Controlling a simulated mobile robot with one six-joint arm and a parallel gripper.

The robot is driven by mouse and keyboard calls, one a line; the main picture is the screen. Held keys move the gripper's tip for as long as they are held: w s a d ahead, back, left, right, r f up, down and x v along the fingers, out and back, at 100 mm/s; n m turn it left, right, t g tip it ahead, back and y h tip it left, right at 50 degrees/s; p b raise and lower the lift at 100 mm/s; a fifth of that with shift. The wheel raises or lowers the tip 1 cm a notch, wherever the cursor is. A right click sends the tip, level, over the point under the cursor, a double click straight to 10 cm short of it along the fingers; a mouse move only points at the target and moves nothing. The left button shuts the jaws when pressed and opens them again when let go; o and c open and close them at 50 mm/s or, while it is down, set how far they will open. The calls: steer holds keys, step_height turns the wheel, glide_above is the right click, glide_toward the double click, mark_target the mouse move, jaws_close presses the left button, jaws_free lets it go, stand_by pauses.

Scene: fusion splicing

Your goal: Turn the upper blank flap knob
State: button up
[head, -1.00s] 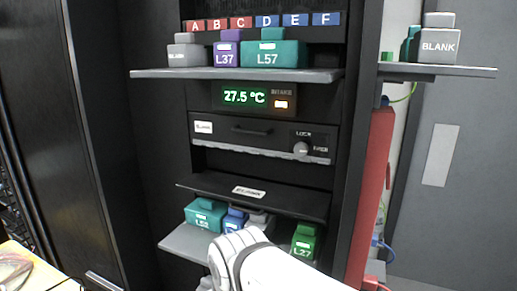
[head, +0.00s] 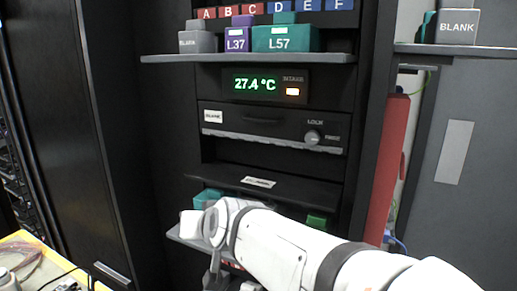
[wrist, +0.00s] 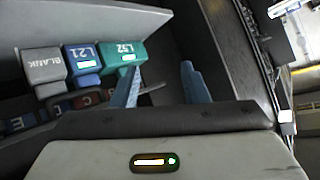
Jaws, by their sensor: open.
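The upper blank flap (head: 262,122) is a dark, closed panel below the temperature display, with a "BLANK" label at its left end. Its round grey knob (head: 313,137) sits at the right, between the "LOCK" marking and a second marking. My gripper (wrist: 160,82) shows blue fingers spread apart with nothing between them. In the head view my white arm covers the lower shelf, well below and left of the knob, and my fingers are mostly hidden. The knob cannot be made out in the wrist view.
A lower flap (head: 300,190) stands out below the upper one. An upper shelf (head: 250,58) holds grey, purple and teal blocks. Grey BLANK (wrist: 44,66), blue L21 (wrist: 82,60) and teal L52 (wrist: 118,52) blocks stand near my fingers. A red panel (head: 388,165) is at right.

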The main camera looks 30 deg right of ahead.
mark_target(310, 140)
steer(key=shift+o, duration=1.2)
steer(key=w+d+r+m+t+h+b, duration=0.1)
steer(key=w+d+r+m+t+h, duration=0.1)
steer(key=w+d+r+m+t, duration=0.1)
step_height(310, 140, up, 2)
steer(key=shift+w+r+t+b, duration=0.15)
steer(key=shift+w+t+b, duration=0.25)
steer(key=shift+w, duration=0.8)
steer(key=s+d+r+m+g+h+b, duration=0.1)
steer(key=d+r+m+g+h, duration=0.1)
steer(key=d+m+h, duration=0.4)
steer(key=s+d+r+m+g+h+b, duration=0.1)
steer(key=d+r+m+g+h, duration=0.2)
steer(key=d+m+h, duration=0.3)
steer(key=s+d+r+m+g+h+b, duration=0.1)
steer(key=d+r+m+g+h, duration=0.2)
steer(key=d, duration=1)
steer(key=shift+d+r+m+g+h, duration=0.1)
steer(key=shift+m+g+h, duration=0.1)
steer(key=shift+m+h, duration=0.9)
steer(key=shift+d+r+m+g+h, duration=0.15)
steer(key=shift+m+h, duration=0.55)
steer(key=shift+m, duration=0.7)
steer(key=shift+s+a, duration=0.1)
steer(key=shift+c, duration=0.5)
steer(key=c, duration=0.9)
steer(key=shift+f, duration=0.1)
